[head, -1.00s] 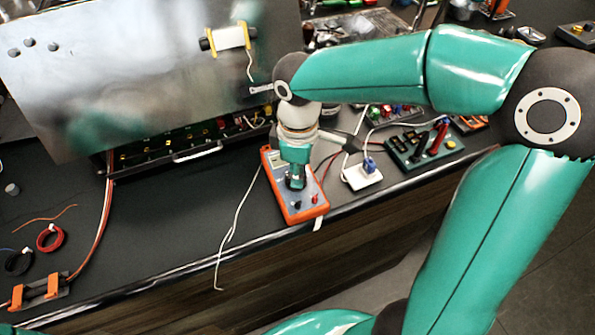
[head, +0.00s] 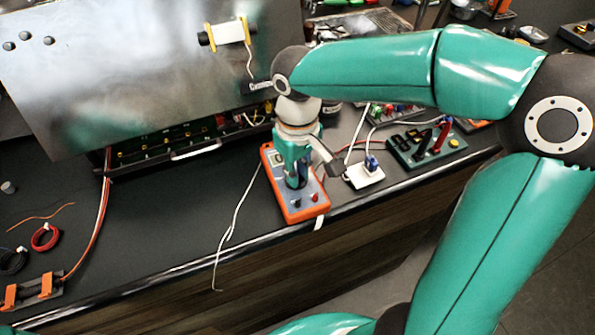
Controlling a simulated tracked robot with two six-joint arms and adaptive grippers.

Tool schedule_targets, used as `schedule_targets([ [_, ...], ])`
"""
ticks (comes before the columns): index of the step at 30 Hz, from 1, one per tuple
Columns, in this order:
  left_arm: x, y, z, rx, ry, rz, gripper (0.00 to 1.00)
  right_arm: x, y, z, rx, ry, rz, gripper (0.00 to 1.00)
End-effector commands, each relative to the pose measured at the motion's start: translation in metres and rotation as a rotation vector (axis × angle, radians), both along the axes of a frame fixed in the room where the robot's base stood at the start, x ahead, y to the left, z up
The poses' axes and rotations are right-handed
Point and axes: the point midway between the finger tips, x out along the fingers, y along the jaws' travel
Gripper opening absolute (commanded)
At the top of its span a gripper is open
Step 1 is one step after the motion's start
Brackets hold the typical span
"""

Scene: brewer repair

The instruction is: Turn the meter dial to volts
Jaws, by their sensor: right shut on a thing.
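The orange and grey meter (head: 293,211) lies on the dark bench near its front edge. It has a small display at its far end and a dark and a red socket at its near end. My right gripper (head: 296,182) points down onto the middle of the meter's face and is shut on the dial there. The gripper covers the dial, so its pointer and markings are hidden. My left gripper is not in view.
A white socket block with a blue plug (head: 365,174) and a green board (head: 425,147) stand right of the meter. A large metal panel (head: 130,75) rises behind left. A white cable (head: 233,225) hangs over the front edge. Bench left of the meter is mostly clear.

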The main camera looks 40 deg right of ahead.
Motion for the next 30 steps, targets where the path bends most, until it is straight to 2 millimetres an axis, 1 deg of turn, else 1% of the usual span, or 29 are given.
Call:
schedule_targets([
  [7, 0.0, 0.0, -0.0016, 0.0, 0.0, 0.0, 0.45, 0.0002, 0.0001, 0.0005, 0.0, -0.001, -0.068, 0.0],
  [20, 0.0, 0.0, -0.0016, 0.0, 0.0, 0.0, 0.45, 0.0001, 0.0002, 0.0007, 0.0, -0.001, -0.077, 0.0],
  [21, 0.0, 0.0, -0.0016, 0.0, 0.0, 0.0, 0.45, 0.0001, 0.0002, 0.0006, 0.0, -0.001, -0.077, 0.21],
  [23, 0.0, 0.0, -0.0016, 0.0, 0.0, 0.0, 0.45, 0.0001, 0.0002, 0.0006, 0.0, -0.001, -0.077, 0.31],
  [24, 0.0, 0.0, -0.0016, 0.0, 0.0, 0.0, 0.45, 0.0, 0.0002, 0.0006, 0.0, -0.001, -0.077, 0.38],
  [25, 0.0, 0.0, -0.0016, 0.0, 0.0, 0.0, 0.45, 0.0, 0.0002, 0.0005, 0.0, -0.001, -0.077, 0.4],
  [30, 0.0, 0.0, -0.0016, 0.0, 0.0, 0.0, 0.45, 0.0, 0.0002, 0.0003, 0.0, 0.0, -0.076, 0.4],
])
